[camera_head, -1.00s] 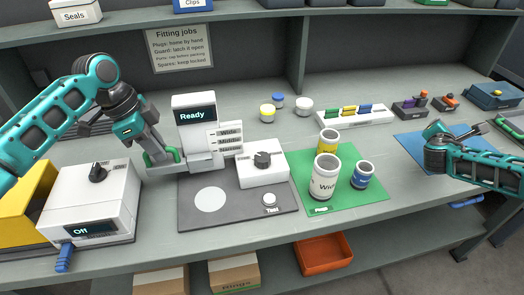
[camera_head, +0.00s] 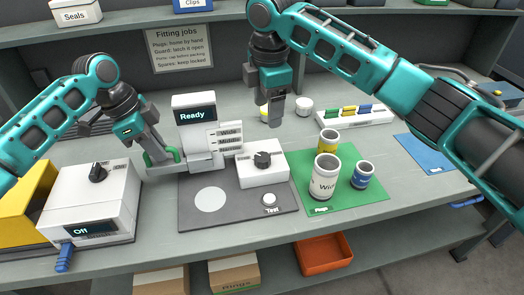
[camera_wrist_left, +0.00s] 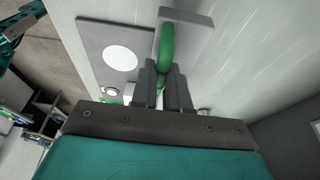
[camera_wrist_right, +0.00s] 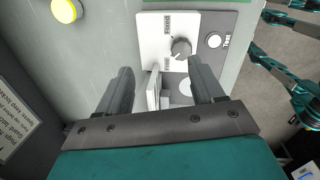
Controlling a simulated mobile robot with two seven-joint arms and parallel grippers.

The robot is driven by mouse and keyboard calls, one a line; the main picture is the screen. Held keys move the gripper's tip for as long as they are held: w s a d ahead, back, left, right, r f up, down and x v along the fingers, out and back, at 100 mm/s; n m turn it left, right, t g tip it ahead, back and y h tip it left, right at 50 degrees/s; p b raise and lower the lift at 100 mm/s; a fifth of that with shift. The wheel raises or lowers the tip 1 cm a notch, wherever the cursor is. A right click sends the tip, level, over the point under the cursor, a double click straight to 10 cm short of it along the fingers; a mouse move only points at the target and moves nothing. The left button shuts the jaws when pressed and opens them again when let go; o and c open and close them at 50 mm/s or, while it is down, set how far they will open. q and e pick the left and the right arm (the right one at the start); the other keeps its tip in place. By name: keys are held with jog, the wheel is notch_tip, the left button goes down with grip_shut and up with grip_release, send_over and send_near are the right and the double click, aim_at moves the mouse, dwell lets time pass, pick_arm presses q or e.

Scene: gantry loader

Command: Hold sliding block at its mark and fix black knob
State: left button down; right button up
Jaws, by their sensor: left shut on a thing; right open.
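My left gripper (camera_head: 160,160) is shut on a green handle (camera_head: 176,154), which also shows between its fingers in the left wrist view (camera_wrist_left: 165,45). The handle belongs to the grey sliding block below the "Ready" display (camera_head: 195,115). The plate beside it bears the labels Wide, Middle and a third, blurred one (camera_head: 230,141); the block's exact alignment is hard to tell. The black knob (camera_head: 263,159) sits on a white box (camera_head: 262,177); it also shows in the right wrist view (camera_wrist_right: 181,48). My right gripper (camera_head: 273,118) is open and empty, pointing down, above and behind the knob.
A grey mat (camera_head: 240,214) with a white circle and a Test button (camera_head: 269,199) lies in front. Cups, one a large white cup (camera_head: 324,178), stand on a green mat (camera_head: 362,203) at right. A white "Off" box (camera_head: 95,200) stands at left.

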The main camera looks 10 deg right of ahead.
aim_at(262, 156)
jog(key=shift+g, duration=0.7)
jog(key=f, duration=0.3)
jog(key=s+a+f, duration=0.1)
jog(key=f, duration=0.3)
jog(key=s+f, duration=0.1)
jog(key=f, duration=0.2)
jog(key=shift+s+a+f, duration=0.25)
jog(key=shift+a+f, duration=0.1)
jog(key=shift+f, duration=0.05)
jog(key=c, duration=1.1)
